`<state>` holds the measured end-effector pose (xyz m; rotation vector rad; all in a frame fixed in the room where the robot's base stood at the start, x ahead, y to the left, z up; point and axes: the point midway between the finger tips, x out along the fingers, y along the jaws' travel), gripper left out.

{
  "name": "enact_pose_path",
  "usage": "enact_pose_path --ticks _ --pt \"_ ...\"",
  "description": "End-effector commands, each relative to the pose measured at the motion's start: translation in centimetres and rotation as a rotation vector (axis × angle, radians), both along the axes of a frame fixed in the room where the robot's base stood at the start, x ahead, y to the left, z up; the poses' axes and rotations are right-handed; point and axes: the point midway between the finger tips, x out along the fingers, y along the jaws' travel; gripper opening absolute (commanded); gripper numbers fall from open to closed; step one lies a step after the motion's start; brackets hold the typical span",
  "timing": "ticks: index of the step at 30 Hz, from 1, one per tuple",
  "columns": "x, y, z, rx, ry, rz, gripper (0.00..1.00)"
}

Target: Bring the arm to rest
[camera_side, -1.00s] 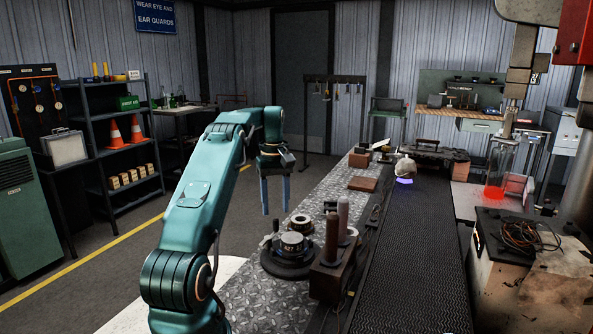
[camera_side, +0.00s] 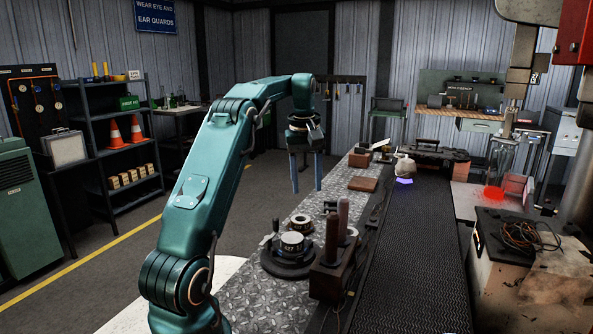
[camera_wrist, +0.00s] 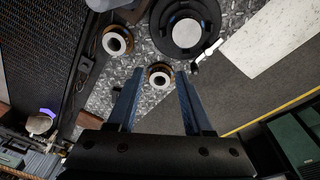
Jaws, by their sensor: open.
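My gripper (camera_side: 306,189) is open and empty, its blue fingers pointing down above the metal-plate bench (camera_side: 245,290). It also shows in the wrist view (camera_wrist: 159,72), with a gap between the fingers. Below it in the side view, a dark round mould (camera_side: 291,260) with a pale centre sits on the bench; it also shows in the wrist view (camera_wrist: 160,25). A small ring-shaped part (camera_side: 301,222) lies just behind the mould. In the wrist view one ring (camera_wrist: 159,80) appears between the fingertips, well below them, and another ring (camera_wrist: 116,41) lies to the left.
A brown block with upright handles (camera_side: 328,280) stands right of the mould. A dark conveyor (camera_side: 405,270) runs along the bench, with a pale lump (camera_side: 405,167) at its far end. A brown flat block (camera_side: 362,184) lies farther back. Air around my gripper is clear.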

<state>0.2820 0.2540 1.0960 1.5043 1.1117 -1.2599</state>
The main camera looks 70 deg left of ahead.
Motion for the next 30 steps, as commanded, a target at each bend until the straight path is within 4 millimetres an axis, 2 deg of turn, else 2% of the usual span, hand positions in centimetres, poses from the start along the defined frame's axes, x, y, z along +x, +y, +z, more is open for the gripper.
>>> enact_pose_path --ticks 1,6,10,14,17,21,25,30 --pt "0.8 -2.4 1.8 0.023 -0.021 -0.067 0.51" --pt "1.6 -9.4 5.4 0.08 -0.076 -0.268 0.51" --pt "0.8 -14.4 7.1 0.119 -0.12 -0.428 0.51" --pt "-1.1 -19.1 7.9 0.155 -0.164 -0.592 0.51" --pt "-3.0 -22.2 7.8 0.18 -0.196 -0.719 0.51" --pt "-6.1 -25.8 6.8 0.216 -0.243 -0.899 0.51" --pt "-9.2 -28.2 4.7 0.247 -0.277 -1.062 0.51" --pt "-11.9 -29.5 1.4 0.275 -0.288 -1.21 0.51"
